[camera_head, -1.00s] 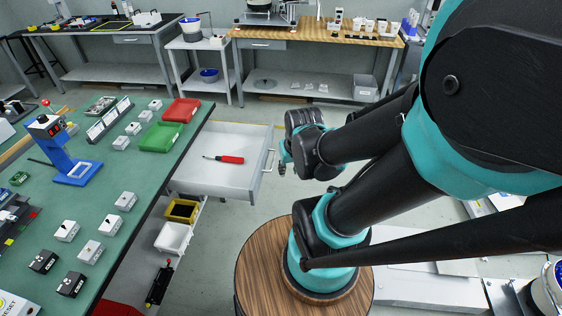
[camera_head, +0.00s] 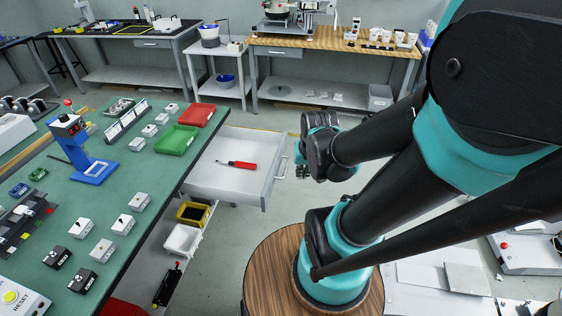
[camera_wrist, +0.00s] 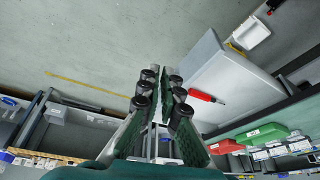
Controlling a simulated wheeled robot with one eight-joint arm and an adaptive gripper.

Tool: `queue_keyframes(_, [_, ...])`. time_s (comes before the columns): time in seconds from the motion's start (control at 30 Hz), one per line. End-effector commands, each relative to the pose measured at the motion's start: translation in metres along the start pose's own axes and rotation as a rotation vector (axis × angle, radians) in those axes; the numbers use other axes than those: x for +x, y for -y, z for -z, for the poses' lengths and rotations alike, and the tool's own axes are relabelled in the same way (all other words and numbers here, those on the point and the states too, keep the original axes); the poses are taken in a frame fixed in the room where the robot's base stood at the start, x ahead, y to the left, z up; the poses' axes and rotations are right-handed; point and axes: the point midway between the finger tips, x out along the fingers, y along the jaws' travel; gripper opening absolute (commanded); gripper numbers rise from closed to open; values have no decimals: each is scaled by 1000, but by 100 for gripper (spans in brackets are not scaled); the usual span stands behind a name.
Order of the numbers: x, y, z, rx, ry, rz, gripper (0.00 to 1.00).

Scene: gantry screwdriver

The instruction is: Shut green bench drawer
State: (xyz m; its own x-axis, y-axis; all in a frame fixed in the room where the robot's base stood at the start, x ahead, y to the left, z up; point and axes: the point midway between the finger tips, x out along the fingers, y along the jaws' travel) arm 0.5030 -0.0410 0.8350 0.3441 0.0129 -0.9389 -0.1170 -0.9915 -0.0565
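The green bench (camera_head: 95,215) is at the left in the head view. Its drawer (camera_head: 215,178) is pulled out from the bench's right side, with a bar handle (camera_head: 281,168) on its front. A red-handled screwdriver (camera_head: 238,165) lies in the drawer. My gripper (camera_head: 301,172) is just right of the drawer front, seemingly apart from the handle. In the wrist view, my gripper's fingers (camera_wrist: 160,72) converge with only a narrow gap and nothing between them. The drawer (camera_wrist: 232,88) is right of the fingers there, with the screwdriver (camera_wrist: 206,96) inside.
Below the drawer are a yellow bin (camera_head: 187,220) and a white bin (camera_head: 176,245). Red (camera_head: 197,114) and green (camera_head: 176,140) trays sit on the bench near its edge. A round wooden stand (camera_head: 262,280) is below my arm. Open floor lies behind the drawer.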

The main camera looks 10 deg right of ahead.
Motion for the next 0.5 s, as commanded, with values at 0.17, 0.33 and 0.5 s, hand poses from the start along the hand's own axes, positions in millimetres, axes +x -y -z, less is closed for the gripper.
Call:
queue_keyframes(0.17, [5, 1, 49, 368, 63, 11, 0])
queue_keyframes(0.33, [18, -1, 98, 779, 139, 6, 0])
queue_keyframes(0.5, [40, -8, 144, 1185, 218, -23, 0])
